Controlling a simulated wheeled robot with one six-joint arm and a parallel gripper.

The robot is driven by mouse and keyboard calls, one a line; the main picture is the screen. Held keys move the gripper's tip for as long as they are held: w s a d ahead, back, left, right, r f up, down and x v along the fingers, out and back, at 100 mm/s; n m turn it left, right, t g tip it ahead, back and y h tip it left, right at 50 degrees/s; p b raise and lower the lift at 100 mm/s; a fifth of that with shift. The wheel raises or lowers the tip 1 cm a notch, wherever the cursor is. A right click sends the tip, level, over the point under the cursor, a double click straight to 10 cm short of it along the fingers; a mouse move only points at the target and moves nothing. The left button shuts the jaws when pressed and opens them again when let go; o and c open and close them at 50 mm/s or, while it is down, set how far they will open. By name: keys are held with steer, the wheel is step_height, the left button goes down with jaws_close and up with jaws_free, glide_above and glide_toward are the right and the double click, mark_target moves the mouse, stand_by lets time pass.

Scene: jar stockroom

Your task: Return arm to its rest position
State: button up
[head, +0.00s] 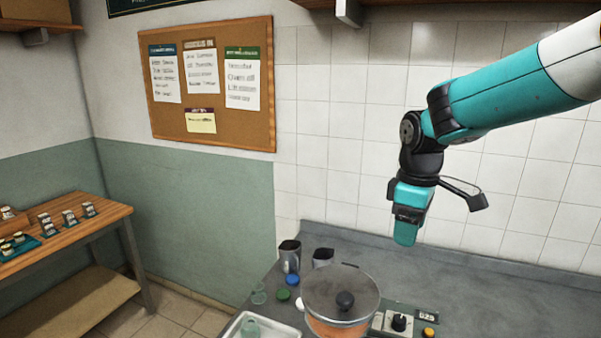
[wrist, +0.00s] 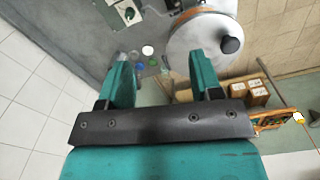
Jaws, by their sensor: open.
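My gripper (head: 406,232) hangs in the air above the grey counter (head: 480,290), pointing down, at the right of the head view. In the wrist view my gripper (wrist: 163,80) shows two teal fingers spread apart with nothing between them. My teal and white arm reaches in from the upper right. A lidded pot (head: 340,290) stands on the counter below and left of my gripper, apart from it. The pot's lid with a black knob (wrist: 205,40) also shows in the wrist view.
Two dark-topped jars (head: 289,258), coloured lids (head: 292,280), a white tray (head: 262,328) and a control panel (head: 398,322) are around the pot. A wooden table (head: 70,235) with small items stands at left. A tiled wall (head: 345,150) rises behind the counter. The air around my gripper is clear.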

steer(key=s+a+f+m+y+b, duration=0.2)
steer(key=s+f+b, duration=0.7)
steer(key=s, duration=0.4)
steer(key=s+a+f+m+y+b, duration=0.2)
steer(key=s+a+f+b, duration=0.1)
steer(key=s+f+b, duration=0.7)
steer(key=s+b, duration=0.2)
steer(key=s, duration=0.2)
steer(key=shift+s+f, duration=0.25)
steer(key=shift+d, duration=0.1)
